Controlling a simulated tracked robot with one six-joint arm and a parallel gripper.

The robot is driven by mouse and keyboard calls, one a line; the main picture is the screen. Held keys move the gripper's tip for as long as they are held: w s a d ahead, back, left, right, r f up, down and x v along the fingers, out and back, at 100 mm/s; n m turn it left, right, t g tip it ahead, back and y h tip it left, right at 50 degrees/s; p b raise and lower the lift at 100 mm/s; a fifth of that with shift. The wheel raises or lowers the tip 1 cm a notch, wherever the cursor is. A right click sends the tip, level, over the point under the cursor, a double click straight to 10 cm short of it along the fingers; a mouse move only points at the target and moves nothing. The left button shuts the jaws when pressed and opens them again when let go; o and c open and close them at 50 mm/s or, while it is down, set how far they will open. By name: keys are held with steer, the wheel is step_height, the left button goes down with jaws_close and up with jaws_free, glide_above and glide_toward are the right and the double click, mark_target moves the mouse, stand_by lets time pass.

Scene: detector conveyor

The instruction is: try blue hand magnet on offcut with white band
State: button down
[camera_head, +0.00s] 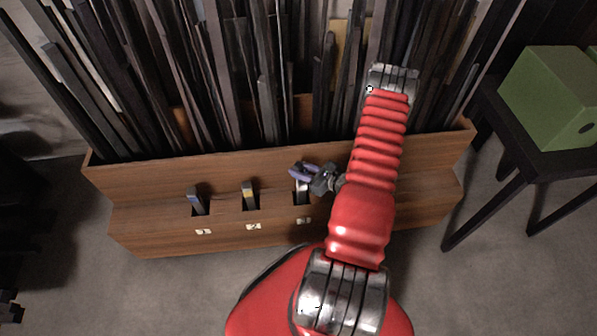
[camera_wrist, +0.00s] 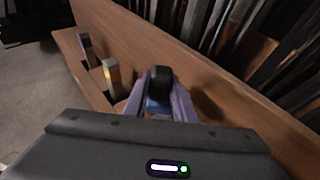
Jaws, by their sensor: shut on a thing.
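My gripper (camera_head: 303,172) is over the third slot of the wooden ledge. In the wrist view its lavender fingers (camera_wrist: 160,105) are shut on the blue hand magnet (camera_wrist: 158,76), which shows a black block with blue below it. An offcut (camera_head: 300,191) stands in slot 3 just below the fingers; it looks pale, but its band is mostly covered. I cannot tell whether the magnet touches it. The offcut in slot 2 (camera_head: 250,195) has a yellow band, and the one in slot 1 (camera_head: 197,203) has a bluish band.
A wooden rack (camera_head: 150,170) full of tall dark strips stands behind the ledge, close to my arm. White number labels sit below the slots. A green box (camera_head: 545,95) stands on a dark stool at the right. The floor in front is clear.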

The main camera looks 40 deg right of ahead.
steer(key=shift+r, duration=3.6)
steer(key=shift+s+f, duration=0.15)
steer(key=shift+s+a+f+m+h, duration=0.1)
steer(key=shift+s+f+m+h, duration=0.05)
steer(key=shift+s+m+h, duration=0.3)
steer(key=w+a+r+n+y, duration=0.1)
steer(key=w+a+r, duration=0.2)
steer(key=a+r, duration=0.3)
steer(key=w+a+r+n+g+y, duration=0.1)
steer(key=a+r, duration=0.4)
steer(key=a, duration=0.9)
steer(key=w+a+r+n+y, duration=0.2)
steer(key=w+a+r, duration=0.4)
steer(key=a, duration=0.4)
steer(key=shift+r+n+g+y, duration=0.3)
steer(key=shift+n+y, duration=0.05)
steer(key=shift+y, duration=0.1)
